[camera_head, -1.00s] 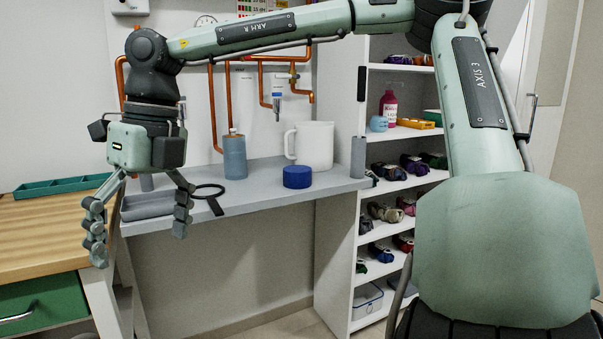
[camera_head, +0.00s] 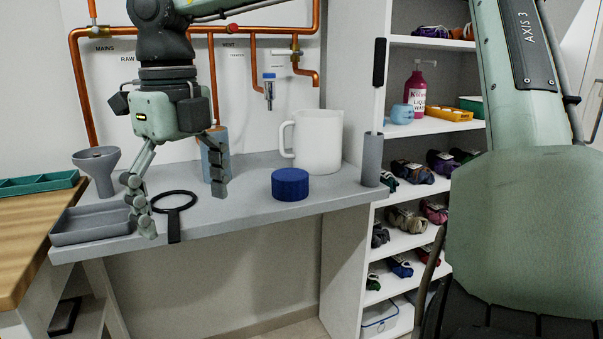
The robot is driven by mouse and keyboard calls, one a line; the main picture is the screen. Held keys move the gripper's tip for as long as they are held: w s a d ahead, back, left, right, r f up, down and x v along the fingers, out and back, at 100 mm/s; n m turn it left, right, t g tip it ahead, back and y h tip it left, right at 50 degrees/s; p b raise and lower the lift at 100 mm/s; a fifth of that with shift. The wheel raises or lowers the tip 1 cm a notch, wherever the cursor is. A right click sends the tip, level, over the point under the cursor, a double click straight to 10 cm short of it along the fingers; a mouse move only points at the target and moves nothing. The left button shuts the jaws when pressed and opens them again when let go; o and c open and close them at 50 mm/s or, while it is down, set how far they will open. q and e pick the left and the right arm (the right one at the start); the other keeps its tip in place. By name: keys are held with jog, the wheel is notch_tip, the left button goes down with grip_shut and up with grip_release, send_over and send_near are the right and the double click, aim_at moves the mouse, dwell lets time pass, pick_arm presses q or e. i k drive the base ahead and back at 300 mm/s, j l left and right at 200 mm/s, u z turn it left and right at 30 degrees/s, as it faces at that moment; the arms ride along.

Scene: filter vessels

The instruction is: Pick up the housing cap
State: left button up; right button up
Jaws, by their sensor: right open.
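The housing cap, a short blue ribbed cylinder (camera_head: 290,184), stands on the grey bench shelf near its front edge. My right gripper (camera_head: 184,212) hangs over the shelf to the left of the cap, fingers pointing down and spread apart. Nothing is between its fingers, and it is clear of the cap. Its fingers partly hide a blue-grey cylinder (camera_head: 208,160) behind them. My left gripper is not in view.
On the grey shelf (camera_head: 250,218) are a white jug (camera_head: 318,148) behind the cap, a grey upright cylinder (camera_head: 372,160) to its right, a black ring tool (camera_head: 174,203), a grey tray (camera_head: 90,225) and a grey funnel (camera_head: 98,172). Copper pipes (camera_head: 80,90) line the wall.

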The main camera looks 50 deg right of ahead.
aim_at(289, 185)
jog(key=l, duration=0.5)
jog(key=i+l, duration=0.15)
jog(key=l, duration=0.85)
jog(key=i, duration=0.05)
